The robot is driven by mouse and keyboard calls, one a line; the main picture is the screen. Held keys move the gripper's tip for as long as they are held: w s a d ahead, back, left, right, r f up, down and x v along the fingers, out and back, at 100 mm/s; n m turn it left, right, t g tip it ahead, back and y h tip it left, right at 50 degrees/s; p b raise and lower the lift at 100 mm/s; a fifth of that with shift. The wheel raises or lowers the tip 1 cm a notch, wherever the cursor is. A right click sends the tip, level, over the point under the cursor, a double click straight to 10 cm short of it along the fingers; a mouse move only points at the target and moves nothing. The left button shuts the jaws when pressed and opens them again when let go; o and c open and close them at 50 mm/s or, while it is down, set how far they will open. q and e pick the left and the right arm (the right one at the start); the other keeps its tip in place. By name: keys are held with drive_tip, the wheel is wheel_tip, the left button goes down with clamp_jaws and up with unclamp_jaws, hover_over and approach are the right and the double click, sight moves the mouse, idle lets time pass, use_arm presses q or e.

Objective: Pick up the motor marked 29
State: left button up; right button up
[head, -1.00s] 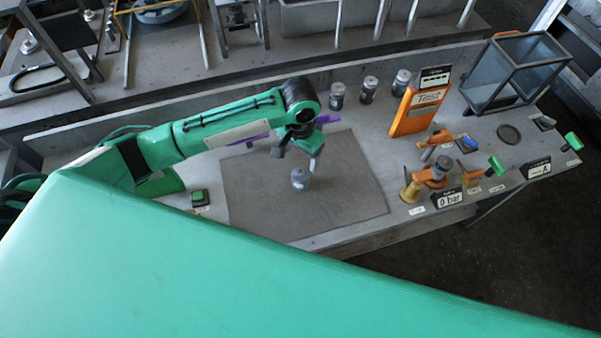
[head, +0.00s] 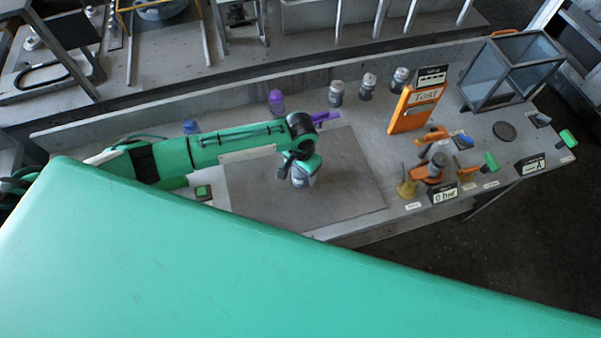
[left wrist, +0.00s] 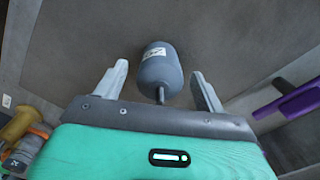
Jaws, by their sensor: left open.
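A grey cylindrical motor (head: 304,177) stands on the dark mat (head: 350,190), partly covered by my left gripper (head: 298,171) in the head view. In the left wrist view the same motor (left wrist: 161,72) shows a small white label and a thin shaft towards the palm. The label's number is too small to read. My left gripper (left wrist: 160,80) is open, its two pale fingers on either side of the motor with gaps visible. My right gripper does not show. Three more grey motors (head: 369,87) stand in a row behind the mat, their marks unreadable.
An orange Test panel (head: 414,108) and a glass-sided box (head: 508,72) stand at the right. Orange fittings (head: 434,168) stand near the front right. A purple object (head: 276,102) stands behind my arm. The mat's right part is clear.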

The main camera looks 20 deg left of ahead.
use_arm(q)
drive_tip(key=c, duration=1.3)
drive_tip(key=shift+r, duration=0.1)
